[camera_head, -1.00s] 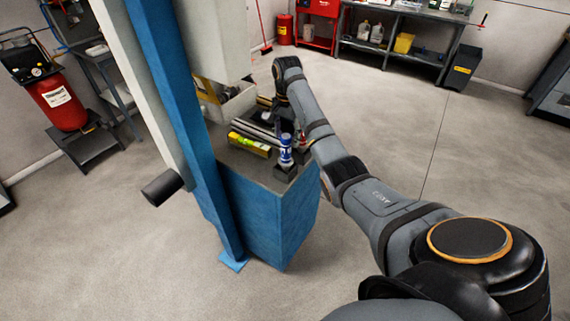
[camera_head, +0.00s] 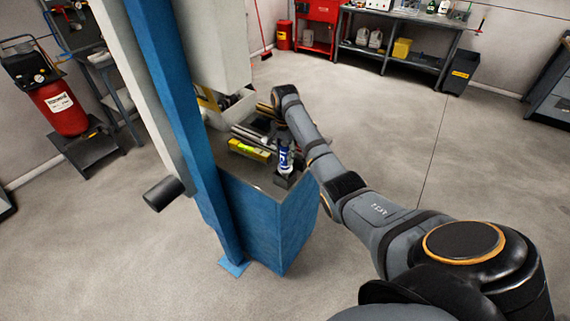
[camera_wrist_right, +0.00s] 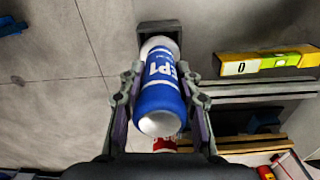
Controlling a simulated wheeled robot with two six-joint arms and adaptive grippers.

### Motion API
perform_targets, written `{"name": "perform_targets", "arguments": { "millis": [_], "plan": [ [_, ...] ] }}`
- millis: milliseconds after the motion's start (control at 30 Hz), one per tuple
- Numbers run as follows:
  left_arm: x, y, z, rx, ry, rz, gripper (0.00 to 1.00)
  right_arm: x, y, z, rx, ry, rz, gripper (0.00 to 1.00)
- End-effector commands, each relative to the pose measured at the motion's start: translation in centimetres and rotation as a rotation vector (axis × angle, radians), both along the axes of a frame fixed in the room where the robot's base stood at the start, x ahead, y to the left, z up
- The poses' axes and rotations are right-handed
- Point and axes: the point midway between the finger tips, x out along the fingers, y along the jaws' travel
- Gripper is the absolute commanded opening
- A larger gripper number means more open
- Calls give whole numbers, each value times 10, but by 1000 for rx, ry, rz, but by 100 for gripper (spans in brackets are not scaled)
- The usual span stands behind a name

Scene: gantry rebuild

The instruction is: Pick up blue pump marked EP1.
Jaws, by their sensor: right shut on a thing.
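The blue pump marked EP1 (camera_wrist_right: 160,88) is a blue and white cylinder with white lettering. My right gripper (camera_wrist_right: 161,75) has its fingers closed on either side of it. The pump also shows in the head view (camera_head: 285,159), upright at the near corner of the blue cabinet's top (camera_head: 262,181). A dark square holder (camera_wrist_right: 174,32) is at the pump's far end in the wrist view. I cannot tell whether the pump still touches it. My forearm hides part of the right gripper in the head view. My left gripper is not in view.
A yellow level (camera_head: 250,150) and metal bars lie beside the pump. A red item (camera_wrist_right: 165,145) shows partly behind the pump. A blue post (camera_head: 180,120) stands left of the cabinet. The floor (camera_head: 400,130) on the right is clear.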

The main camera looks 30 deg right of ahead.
Motion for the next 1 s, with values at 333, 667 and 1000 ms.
{"name": "perform_targets", "arguments": {
  "millis": [333,667,1000],
  "plan": [
    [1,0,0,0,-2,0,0,1,0,1,-1,-3,0,0],
    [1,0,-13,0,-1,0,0,2,-1,31,-2,-9,0,0],
    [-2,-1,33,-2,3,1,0,0,0,100,-1,-1,0,0]
  ]
}}
